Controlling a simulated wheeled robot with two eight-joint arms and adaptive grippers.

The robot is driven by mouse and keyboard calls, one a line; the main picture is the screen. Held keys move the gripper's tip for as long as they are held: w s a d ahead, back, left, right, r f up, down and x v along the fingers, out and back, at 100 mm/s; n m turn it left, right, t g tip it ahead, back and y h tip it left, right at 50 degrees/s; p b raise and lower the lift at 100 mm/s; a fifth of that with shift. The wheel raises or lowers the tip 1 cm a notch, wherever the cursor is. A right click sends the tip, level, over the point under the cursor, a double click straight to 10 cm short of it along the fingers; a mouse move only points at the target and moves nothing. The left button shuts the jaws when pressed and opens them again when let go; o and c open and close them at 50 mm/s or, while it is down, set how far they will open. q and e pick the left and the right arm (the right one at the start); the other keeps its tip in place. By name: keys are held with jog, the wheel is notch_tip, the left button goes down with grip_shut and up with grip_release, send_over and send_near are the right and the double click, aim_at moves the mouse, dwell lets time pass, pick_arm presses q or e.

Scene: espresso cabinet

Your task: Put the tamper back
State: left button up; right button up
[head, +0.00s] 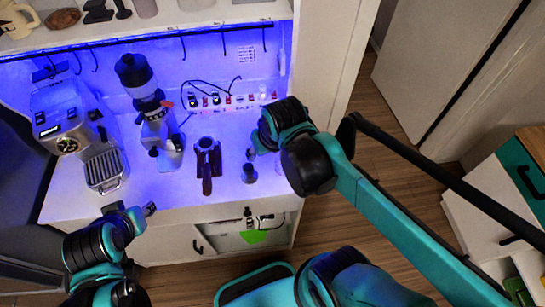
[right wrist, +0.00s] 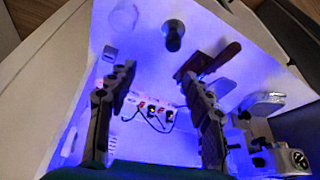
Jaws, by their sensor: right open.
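The tamper (head: 249,173), a small dark upright piece, stands on the white counter, right of the brown portafilter stand (head: 207,150). In the right wrist view the tamper (right wrist: 174,38) is near the top, beyond the fingertips and untouched. My right gripper (head: 254,150) is just behind the tamper in the head view, partly hidden by its own wrist. In the right wrist view its two fingers (right wrist: 160,85) are apart, with nothing between them. My left gripper (head: 149,209) is at the counter's front edge, away from the tamper; its opening is unclear.
A grinder (head: 146,100) and an espresso machine (head: 72,135) stand left on the counter. A power strip with cables (head: 225,99) is along the back wall. Hooks and a shelf (head: 170,22) hang above. A small pale block (right wrist: 110,52) is near the tamper.

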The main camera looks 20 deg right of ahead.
jog(key=s+t, duration=0.1)
jog(key=s+d+t, duration=0.1)
jog(key=s, duration=0.1)
jog(key=shift+s+d+f+t, duration=0.1)
jog(key=shift+s+d+t, duration=0.1)
jog(key=shift+t, duration=0.1)
jog(key=shift+w, duration=0.1)
notch_tip(320, 180, down, 13)
jog(key=b, duration=1.2)
jog(key=shift+b, duration=0.35)
